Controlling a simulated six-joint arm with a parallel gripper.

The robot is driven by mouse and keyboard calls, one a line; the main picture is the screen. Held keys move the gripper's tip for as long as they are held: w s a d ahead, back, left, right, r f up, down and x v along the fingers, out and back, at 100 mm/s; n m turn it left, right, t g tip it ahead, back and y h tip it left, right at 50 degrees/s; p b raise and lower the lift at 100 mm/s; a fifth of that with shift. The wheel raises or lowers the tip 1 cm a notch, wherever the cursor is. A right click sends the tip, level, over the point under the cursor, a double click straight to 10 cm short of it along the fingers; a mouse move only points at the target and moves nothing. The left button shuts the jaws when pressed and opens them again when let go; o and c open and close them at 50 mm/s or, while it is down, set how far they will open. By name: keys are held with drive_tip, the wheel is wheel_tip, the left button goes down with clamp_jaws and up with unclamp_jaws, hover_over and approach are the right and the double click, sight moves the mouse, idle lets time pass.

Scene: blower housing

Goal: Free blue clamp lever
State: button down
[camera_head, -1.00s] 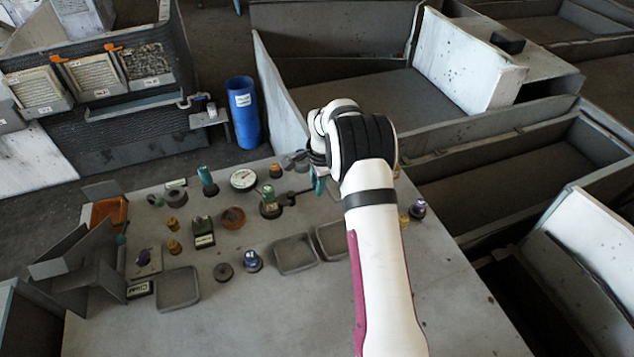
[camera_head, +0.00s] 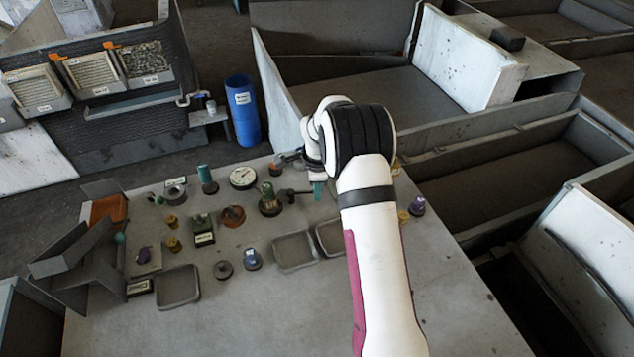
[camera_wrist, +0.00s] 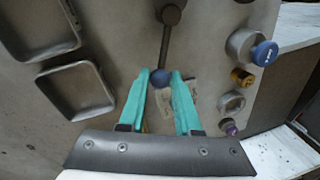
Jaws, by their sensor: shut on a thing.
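The blue clamp lever is a dark rod with a blue ball (camera_wrist: 162,78) at its end. In the wrist view the rod runs from the ball up to a dark round pivot (camera_wrist: 171,14). My gripper (camera_wrist: 160,73) has teal fingers shut on the ball, one on each side. In the head view my gripper (camera_head: 318,187) is at the right end of the dark lever rod (camera_head: 297,191), beside the green-topped clamp post (camera_head: 268,194). The ball is hidden there by the fingers and my arm.
In the wrist view, two shallow trays (camera_wrist: 75,92) lie on the left. A blue-topped part (camera_wrist: 264,53), a gold part (camera_wrist: 241,78) and a purple-topped part (camera_wrist: 231,128) stand close on the right. In the head view the table's front is bare (camera_head: 250,315).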

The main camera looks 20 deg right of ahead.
drive_tip(key=s+m, duration=0.1)
drive_tip(key=m, duration=0.1)
drive_tip(key=s+a+m, duration=0.1)
drive_tip(key=shift+a+m+h, duration=0.2)
drive_tip(key=shift+m+h, duration=0.1)
drive_tip(key=shift+m, duration=0.1)
drive_tip(key=m, duration=0.1)
drive_tip(key=s+a+m, duration=0.1)
drive_tip(key=shift+a+m+g, duration=0.15)
drive_tip(key=shift+m+g, duration=0.15)
drive_tip(key=shift+g, duration=0.1)
drive_tip(key=a+m, duration=0.1)
drive_tip(key=m, duration=0.2)
drive_tip(key=shift+s+a+h, duration=0.35)
drive_tip(key=shift+a+h, duration=0.05)
drive_tip(key=shift+s+a+m+g, duration=0.1)
drive_tip(key=shift+a+m+g, duration=0.55)
drive_tip(key=shift+m, duration=0.75)
drive_tip(key=shift+a, duration=0.2)
drive_tip(key=c, duration=0.6)
unclamp_jaws()
